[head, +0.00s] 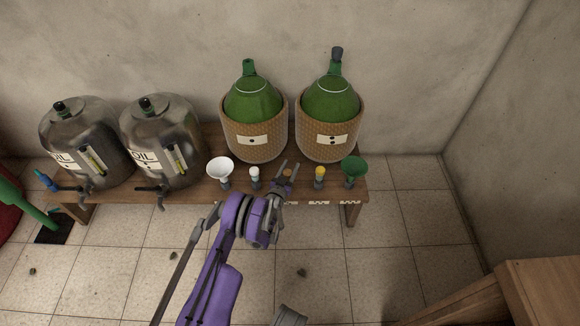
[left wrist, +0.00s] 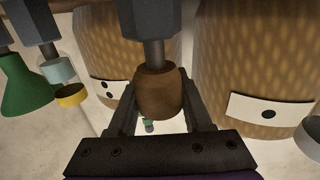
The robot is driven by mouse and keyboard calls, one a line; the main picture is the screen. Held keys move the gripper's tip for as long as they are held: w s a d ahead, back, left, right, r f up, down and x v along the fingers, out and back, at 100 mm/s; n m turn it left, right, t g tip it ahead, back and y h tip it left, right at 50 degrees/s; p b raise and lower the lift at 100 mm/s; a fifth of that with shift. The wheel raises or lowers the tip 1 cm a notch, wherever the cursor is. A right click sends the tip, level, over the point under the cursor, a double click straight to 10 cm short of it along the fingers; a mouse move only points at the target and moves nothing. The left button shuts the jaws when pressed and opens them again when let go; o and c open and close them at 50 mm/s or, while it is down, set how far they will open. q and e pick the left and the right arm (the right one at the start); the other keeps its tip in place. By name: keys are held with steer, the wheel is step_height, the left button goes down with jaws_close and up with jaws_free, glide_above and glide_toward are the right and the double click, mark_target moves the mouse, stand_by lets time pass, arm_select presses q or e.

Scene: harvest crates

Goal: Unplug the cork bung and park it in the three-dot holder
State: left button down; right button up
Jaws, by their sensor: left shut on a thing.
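The cork bung (left wrist: 158,92) is brown and sits between the fingers of my left gripper (left wrist: 160,105), which is shut on it. It meets a grey peg under a dark block in the left wrist view, which looks upside down. In the head view my left gripper (head: 284,172) is at the bench's front edge, with a bit of the cork (head: 288,173) showing. White dot labels (head: 318,202) run along the bench front; their dots are too small to read. Which holder has three dots I cannot tell. My right gripper is not in view.
A one-dot green demijohn (head: 252,100) and a two-dot one (head: 330,100) with a dark stopper (head: 337,53) stand behind. A white funnel (head: 220,167), a white-topped piece (head: 255,172), a yellow-topped piece (head: 320,172) and a green funnel (head: 354,167) flank the gripper. Two oil drums (head: 160,140) stand left.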

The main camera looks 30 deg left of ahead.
arm_select(q)
steer(key=shift+f, duration=0.65)
steer(key=shift+c, duration=1.2)
jaws_free()
steer(key=shift+s, duration=0.1)
